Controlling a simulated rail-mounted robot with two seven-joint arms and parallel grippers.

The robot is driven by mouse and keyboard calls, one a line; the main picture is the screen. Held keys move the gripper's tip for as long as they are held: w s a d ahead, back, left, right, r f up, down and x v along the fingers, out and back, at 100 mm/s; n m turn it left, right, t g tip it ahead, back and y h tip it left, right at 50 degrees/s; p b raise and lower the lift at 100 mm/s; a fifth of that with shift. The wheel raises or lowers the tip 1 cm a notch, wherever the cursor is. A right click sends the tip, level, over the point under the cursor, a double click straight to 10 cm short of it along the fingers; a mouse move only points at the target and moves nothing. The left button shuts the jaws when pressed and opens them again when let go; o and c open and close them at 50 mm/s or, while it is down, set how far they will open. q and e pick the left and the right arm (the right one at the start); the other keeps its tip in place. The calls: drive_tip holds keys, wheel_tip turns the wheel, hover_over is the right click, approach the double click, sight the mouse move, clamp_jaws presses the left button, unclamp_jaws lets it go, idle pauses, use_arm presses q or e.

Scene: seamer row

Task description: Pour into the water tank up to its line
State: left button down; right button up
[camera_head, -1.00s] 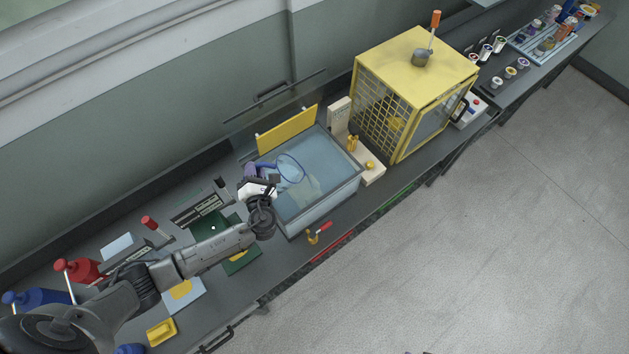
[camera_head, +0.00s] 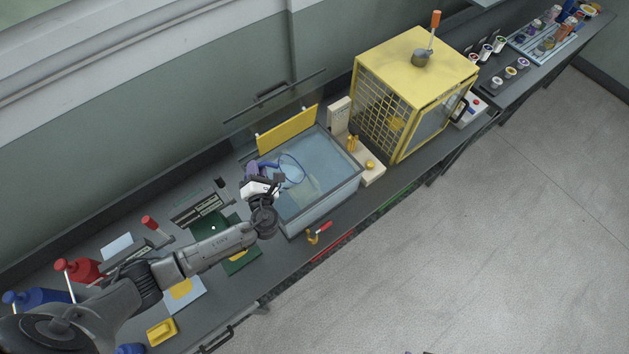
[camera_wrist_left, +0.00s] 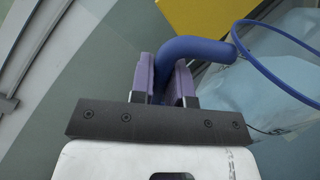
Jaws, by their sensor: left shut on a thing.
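The water tank (camera_head: 320,201) is a clear, open-topped box of bluish water on the bench, in the middle of the head view. My left gripper (camera_head: 277,177) is over the tank's left edge. In the left wrist view its purple-padded fingers (camera_wrist_left: 168,84) are shut on a thick blue handle (camera_wrist_left: 194,48). A thin blue hoop (camera_wrist_left: 275,33) runs from this handle, and in the head view the hoop (camera_head: 292,168) hangs over the water. The tank's line cannot be made out. My right gripper is not in view.
A yellow panel (camera_head: 288,130) stands at the tank's back edge. A yellow mesh cage (camera_head: 410,95) and a cream stand (camera_head: 371,166) are to the right. A red-handled clamp (camera_head: 319,233) is at the front.

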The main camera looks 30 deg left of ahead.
use_arm(q)
drive_tip(key=shift+w+d+r, duration=0.1)
drive_tip(key=shift+d+r, duration=0.05)
idle(0.8)
drive_tip(key=shift+w+d+m, duration=0.1)
drive_tip(key=shift+w+m, duration=0.05)
drive_tip(key=shift+m, duration=0.35)
idle(0.4)
drive_tip(key=shift+d+r, duration=0.1)
idle(0.5)
drive_tip(key=shift+w+d+m, duration=0.1)
drive_tip(key=shift+w+m, duration=0.05)
drive_tip(key=shift+m, duration=0.15)
idle(0.4)
drive_tip(key=shift+w+d+r, duration=0.1)
drive_tip(key=shift+w+d, duration=0.05)
drive_tip(key=shift+d, duration=0.05)
idle(0.9)
drive_tip(key=shift+d+m, duration=0.1)
drive_tip(key=shift+m, duration=0.2)
drive_tip(key=shift+w+d, duration=0.1)
drive_tip(key=shift+w, duration=0.05)
idle(0.7)
drive_tip(key=shift+w+d+m, duration=0.15)
drive_tip(key=shift+d+m, duration=0.05)
drive_tip(key=shift+m, duration=0.2)
idle(0.5)
drive_tip(key=shift+w+d+m+b, duration=0.2)
drive_tip(key=shift+m+b, duration=0.1)
idle(0.7)
